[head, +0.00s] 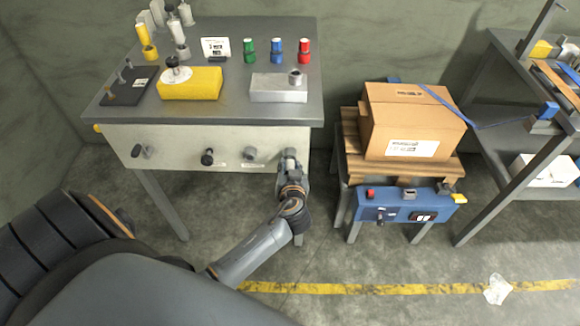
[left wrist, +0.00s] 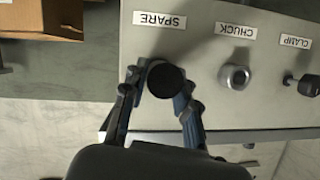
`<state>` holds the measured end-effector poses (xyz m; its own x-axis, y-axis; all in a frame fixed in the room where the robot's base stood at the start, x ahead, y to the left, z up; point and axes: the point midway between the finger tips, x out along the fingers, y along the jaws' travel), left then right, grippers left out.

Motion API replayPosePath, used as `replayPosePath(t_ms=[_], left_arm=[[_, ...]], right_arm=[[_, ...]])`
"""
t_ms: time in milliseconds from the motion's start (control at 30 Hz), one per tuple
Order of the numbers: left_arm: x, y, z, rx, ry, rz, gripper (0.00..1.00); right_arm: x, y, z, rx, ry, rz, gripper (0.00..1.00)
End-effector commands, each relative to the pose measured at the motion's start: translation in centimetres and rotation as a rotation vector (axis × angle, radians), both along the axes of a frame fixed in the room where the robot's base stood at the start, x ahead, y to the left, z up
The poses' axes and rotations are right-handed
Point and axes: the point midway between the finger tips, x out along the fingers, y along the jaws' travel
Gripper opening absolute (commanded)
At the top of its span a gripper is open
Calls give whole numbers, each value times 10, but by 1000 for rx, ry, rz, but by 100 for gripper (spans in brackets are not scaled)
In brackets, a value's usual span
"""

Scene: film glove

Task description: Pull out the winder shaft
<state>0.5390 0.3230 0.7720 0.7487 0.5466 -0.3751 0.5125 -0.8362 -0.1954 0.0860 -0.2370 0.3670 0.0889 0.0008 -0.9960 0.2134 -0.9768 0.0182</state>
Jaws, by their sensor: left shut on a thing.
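The table's pale front panel (head: 175,135) carries several knobs or shafts in a row. My left gripper (head: 290,168) is at the panel's right end. In the left wrist view, its fingers (left wrist: 158,88) are on both sides of a dark round-ended knob (left wrist: 167,80) by the SPARE label (left wrist: 160,20), and it is shut on it. A grey round fitting (left wrist: 234,77) is by the CHUCK label, and a black knob (left wrist: 308,86) is by the CLAMP label. I cannot tell which part is the winder shaft. My right gripper is not in view.
The tabletop (head: 235,70) holds a yellow block (head: 190,85), a grey block (head: 278,90) and green, blue and red pieces. A cardboard box (head: 412,120) stands on a pallet stand to the right, with a blue control box (head: 400,206) below. Floor in front is mostly clear.

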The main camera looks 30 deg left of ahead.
Motion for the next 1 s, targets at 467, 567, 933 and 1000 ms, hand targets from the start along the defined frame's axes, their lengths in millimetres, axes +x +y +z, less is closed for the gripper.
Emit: replayPosePath(t_ms=[467,567,933,1000], left_arm=[[-6,-4,-1,-1,3,-1,0],[-6,-4,-1,-1,2,-1,0],[-17,-11,-1,-2,2,-1,0],[-19,-12,-1,-2,2,0,0]], right_arm=[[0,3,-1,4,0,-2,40],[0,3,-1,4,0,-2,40],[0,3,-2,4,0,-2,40],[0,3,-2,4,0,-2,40]])
